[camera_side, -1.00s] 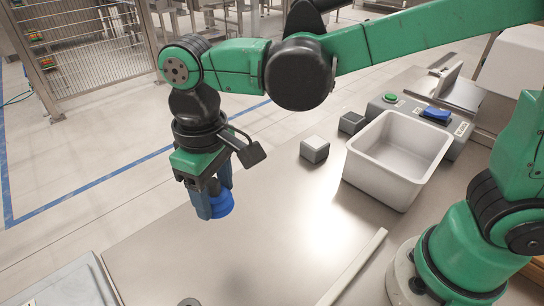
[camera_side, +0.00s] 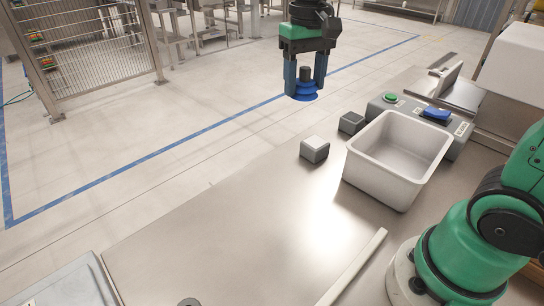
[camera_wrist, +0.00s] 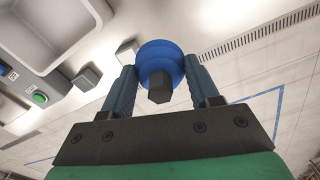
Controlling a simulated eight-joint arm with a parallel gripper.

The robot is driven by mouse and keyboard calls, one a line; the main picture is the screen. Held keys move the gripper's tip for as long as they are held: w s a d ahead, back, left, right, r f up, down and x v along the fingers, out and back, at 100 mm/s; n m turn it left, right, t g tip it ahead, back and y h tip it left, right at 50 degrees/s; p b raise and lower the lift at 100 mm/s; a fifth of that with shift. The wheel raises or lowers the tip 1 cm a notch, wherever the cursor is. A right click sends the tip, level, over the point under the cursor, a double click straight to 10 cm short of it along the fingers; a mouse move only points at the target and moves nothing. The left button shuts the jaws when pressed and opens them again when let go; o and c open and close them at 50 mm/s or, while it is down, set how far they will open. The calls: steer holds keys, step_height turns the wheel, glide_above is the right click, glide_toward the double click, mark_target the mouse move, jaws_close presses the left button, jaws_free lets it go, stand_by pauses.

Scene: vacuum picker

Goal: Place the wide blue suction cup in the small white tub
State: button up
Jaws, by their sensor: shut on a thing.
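My gripper (camera_side: 305,80) is shut on the wide blue suction cup (camera_side: 304,92) and holds it up high, with its dark fitting between the two blue fingers. In the wrist view the blue cup (camera_wrist: 160,58) sits between the fingertips (camera_wrist: 160,80), its wide end away from the palm. The white tub (camera_side: 372,175) stands on the steel table, open at the top, and looks empty in the side view. It also shows at the upper left of the wrist view (camera_wrist: 85,42). In the side view the cup appears above and left of the tub, apart from it.
Two small grey blocks, one with a pale top (camera_side: 314,149) and one darker (camera_side: 351,122), stand left of the tub. A control box with a green button (camera_side: 390,98) and a blue switch (camera_side: 436,114) is behind it. A pale strip (camera_side: 352,268) lies in front.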

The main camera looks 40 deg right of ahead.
mark_target(395, 160)
steer(key=s+d+m, duration=0.5)
steer(key=s+d, duration=0.1)
steer(key=d, duration=0.3)
steer(key=s+d+m, duration=0.5)
steer(key=s+d, duration=0.1)
steer(key=d, duration=0.3)
steer(key=shift+s, duration=0.15)
step_height(395, 160, down, 20)
steer(key=shift+s+r, duration=0.1)
steer(key=shift+d, duration=0.1)
steer(key=o, duration=1.2)
